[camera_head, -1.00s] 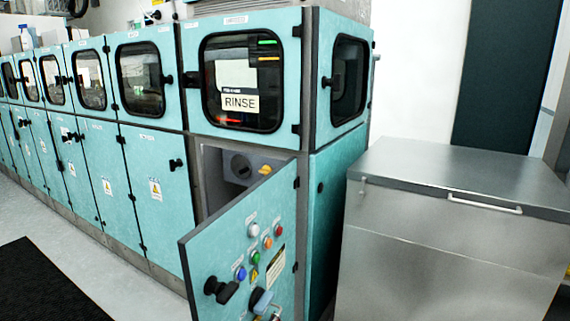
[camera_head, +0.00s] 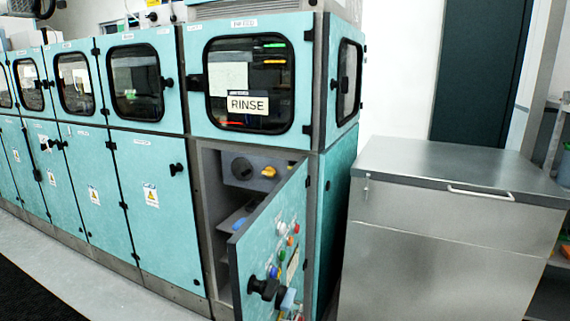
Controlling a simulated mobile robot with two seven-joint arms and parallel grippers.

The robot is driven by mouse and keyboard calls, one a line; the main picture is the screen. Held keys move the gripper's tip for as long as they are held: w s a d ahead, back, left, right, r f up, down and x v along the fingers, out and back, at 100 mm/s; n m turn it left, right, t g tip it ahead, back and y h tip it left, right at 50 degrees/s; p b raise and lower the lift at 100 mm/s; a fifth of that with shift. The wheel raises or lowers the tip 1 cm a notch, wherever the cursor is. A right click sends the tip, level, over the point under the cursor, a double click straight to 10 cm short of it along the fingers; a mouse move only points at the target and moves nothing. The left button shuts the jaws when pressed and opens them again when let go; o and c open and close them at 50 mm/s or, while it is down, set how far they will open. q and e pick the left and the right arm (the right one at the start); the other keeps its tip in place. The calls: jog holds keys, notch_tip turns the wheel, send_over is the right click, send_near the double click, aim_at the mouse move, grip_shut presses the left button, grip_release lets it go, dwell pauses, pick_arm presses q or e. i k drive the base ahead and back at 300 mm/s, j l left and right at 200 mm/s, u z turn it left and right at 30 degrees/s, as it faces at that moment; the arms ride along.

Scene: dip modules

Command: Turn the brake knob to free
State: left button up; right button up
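The cabinet under the RINSE window has its teal door (camera_head: 272,245) standing open, hinged on the right. Inside, a grey panel (camera_head: 228,160) carries a round dark knob (camera_head: 242,168) and a small yellow-orange knob (camera_head: 269,172). No label naming the brake knob is readable, so I cannot tell which it is or how it is set. The door's outer face carries several coloured buttons (camera_head: 290,241), a black latch (camera_head: 263,287) and a blue-grey part (camera_head: 288,299) near the lower edge. Neither of my grippers shows.
A row of teal cabinets (camera_head: 155,200) runs to the left. A steel chest (camera_head: 440,245) stands right of the RINSE unit (camera_head: 248,84). The open door juts forward beside the opening. Pale floor (camera_head: 90,266) and a dark mat (camera_head: 25,295) lie at the front left.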

aim_at(270, 171)
jog(key=i+j+z, duration=0.15)
jog(key=j, duration=0.25)
jog(key=j+z, duration=0.15)
jog(key=j, duration=0.2)
jog(key=i+j, duration=0.15)
jog(key=j, duration=0.15)
jog(key=i+j+z, duration=0.1)
jog(key=j, duration=0.2)
jog(key=i, duration=0.05)
